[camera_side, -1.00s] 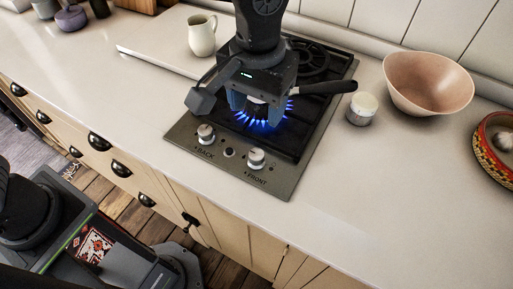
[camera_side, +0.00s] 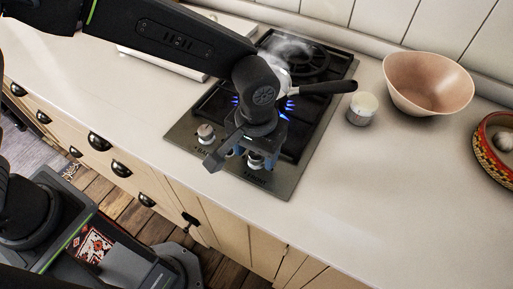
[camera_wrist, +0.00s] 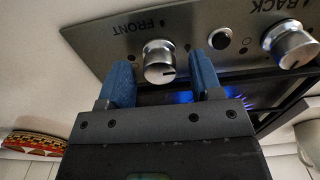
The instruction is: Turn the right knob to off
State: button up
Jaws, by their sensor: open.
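The right knob (camera_side: 256,160), a silver dial labelled FRONT, sits on the hob's front panel and is mostly hidden by my gripper in the side view. In the wrist view the FRONT knob (camera_wrist: 158,58) shows between my two blue fingers, its dark pointer line slanting to the lower right. My gripper (camera_wrist: 162,76) is open around or just above it; contact cannot be told. In the side view my gripper (camera_side: 254,153) is over the right end of the panel. The left knob (camera_side: 206,133), labelled BACK, stands clear. Blue flames (camera_side: 288,104) burn on the front burner.
A white jar (camera_side: 362,108), pink bowl (camera_side: 428,82) and patterned basket (camera_side: 492,150) stand to the right. The counter in front of the hob is clear.

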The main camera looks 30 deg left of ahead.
jog(key=shift+c, duration=0.3)
jog(key=c, duration=0.9)
jog(key=shift+o, duration=0.2)
jog(key=shift+m, duration=0.4)
jog(key=m, duration=0.3)
jog(key=shift+m, duration=0.3)
jog(key=m, duration=0.4)
jog(key=shift+m, duration=0.3)
jog(key=m, duration=0.4)
jog(key=shift+m, duration=0.3)
jog(key=shift+r+m, duration=0.1)
jog(key=shift+m, duration=1.9)
